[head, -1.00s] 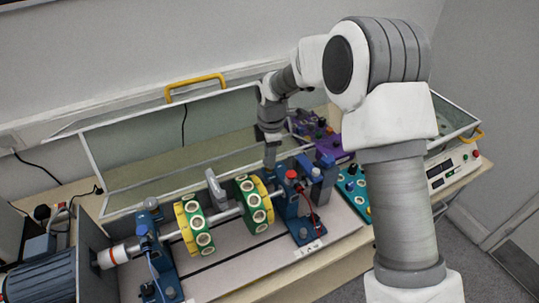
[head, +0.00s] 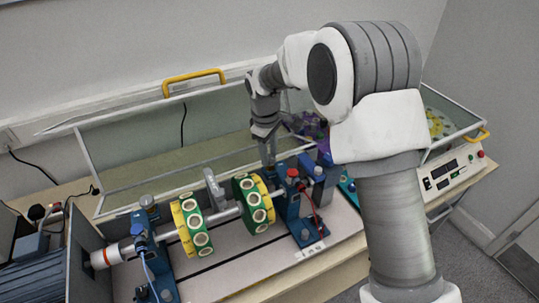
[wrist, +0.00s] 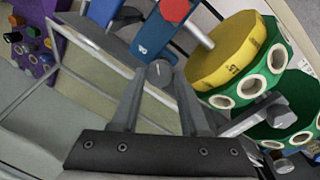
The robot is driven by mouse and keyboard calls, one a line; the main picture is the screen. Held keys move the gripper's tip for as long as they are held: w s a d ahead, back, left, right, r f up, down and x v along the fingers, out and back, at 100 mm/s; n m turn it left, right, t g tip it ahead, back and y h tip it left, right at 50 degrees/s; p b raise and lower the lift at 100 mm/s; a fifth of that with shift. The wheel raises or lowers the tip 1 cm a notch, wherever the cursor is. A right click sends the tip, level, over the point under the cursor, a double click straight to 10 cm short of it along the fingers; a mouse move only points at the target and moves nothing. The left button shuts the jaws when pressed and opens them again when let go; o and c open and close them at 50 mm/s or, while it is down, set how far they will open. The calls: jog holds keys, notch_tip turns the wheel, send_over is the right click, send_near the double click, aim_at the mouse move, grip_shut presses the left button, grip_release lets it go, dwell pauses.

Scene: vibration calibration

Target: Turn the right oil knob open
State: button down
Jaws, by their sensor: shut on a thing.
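The right oil knob (wrist: 160,73) is a small grey round knob with a white line across its top. It shows between the fingertips of my gripper (wrist: 159,82) in the wrist view. My gripper is shut on it, with one finger on either side. In the head view my gripper (head: 268,161) points down at the back of the right blue bearing stand (head: 287,205), and the knob is hidden there. A red cap (wrist: 175,10) sits on this stand, beyond the knob in the wrist view; it also shows in the head view (head: 292,173).
A yellow and green disc (wrist: 228,50) stands close to my fingers. A second disc (head: 191,227) and the left blue stand (head: 141,262) are farther left. A raised clear cover with a yellow handle (head: 194,82) is behind. A control box (head: 452,172) stands at right.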

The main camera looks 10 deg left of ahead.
jog(key=m, duration=0.4)
jog(key=shift+w+a+m, duration=0.1)
jog(key=shift+m, duration=0.2)
jog(key=shift+m+g+h, duration=0.3)
jog(key=shift+m, duration=1.6)
jog(key=shift+c, duration=2.1)
grip_release()
jog(key=shift+b, duration=0.3)
jog(key=shift+r, duration=0.1)
notch_tip(320, 180, up, 17)
jog(key=a, duration=0.1)
jog(key=shift+s+a, duration=0.4)
jog(key=shift+r, duration=0.1)
